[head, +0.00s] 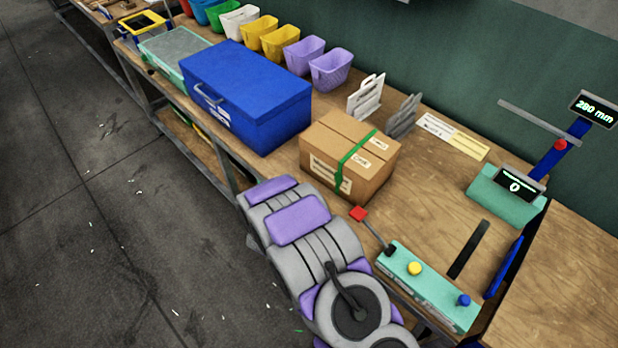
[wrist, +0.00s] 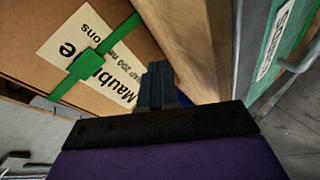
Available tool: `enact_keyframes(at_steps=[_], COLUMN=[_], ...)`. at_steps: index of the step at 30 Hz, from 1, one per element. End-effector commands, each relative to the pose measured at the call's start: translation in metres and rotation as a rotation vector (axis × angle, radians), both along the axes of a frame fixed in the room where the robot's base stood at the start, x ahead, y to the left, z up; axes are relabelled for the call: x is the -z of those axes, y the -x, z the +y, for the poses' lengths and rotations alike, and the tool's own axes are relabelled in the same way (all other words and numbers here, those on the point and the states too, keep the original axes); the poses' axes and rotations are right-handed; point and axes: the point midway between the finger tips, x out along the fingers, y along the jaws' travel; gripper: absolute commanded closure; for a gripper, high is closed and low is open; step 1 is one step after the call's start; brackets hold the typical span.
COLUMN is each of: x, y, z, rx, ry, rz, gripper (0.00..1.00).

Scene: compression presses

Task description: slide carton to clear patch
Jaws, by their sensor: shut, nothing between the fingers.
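The carton (head: 372,182) is a brown cardboard box with a green strap and white labels. It stands upright on the wooden bench (head: 420,215), to the right of a large blue box (head: 262,98). In the wrist view, the carton (wrist: 120,88) fills the upper left, with its strap and label showing. My gripper (wrist: 155,78) is shut and empty, with its dark fingers close beside the carton; I cannot tell whether they touch it. In the head view, my arm reaches to the bench's front edge left of the carton, and the fingers are hidden.
Bare wood lies right of the carton, up to a green control box (head: 425,285) with a red-tipped lever (head: 358,213). Grey and white racks (head: 402,118) stand behind.

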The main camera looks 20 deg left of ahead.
Motion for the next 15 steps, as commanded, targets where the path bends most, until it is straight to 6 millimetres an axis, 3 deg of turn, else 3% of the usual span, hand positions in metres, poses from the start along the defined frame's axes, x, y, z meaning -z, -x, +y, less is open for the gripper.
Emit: enact_keyframes(at_steps=[3,9,15], x=[-0.004,-0.020,-0.025], y=[0.021,0.047,0.049], z=[0.014,0.029,0.034], rx=[-0.092,-0.173,-0.187], ry=[0.181,0.375,0.425], rz=[-0.174,-0.386,-0.443], gripper=[1.00,1.00,1.00])
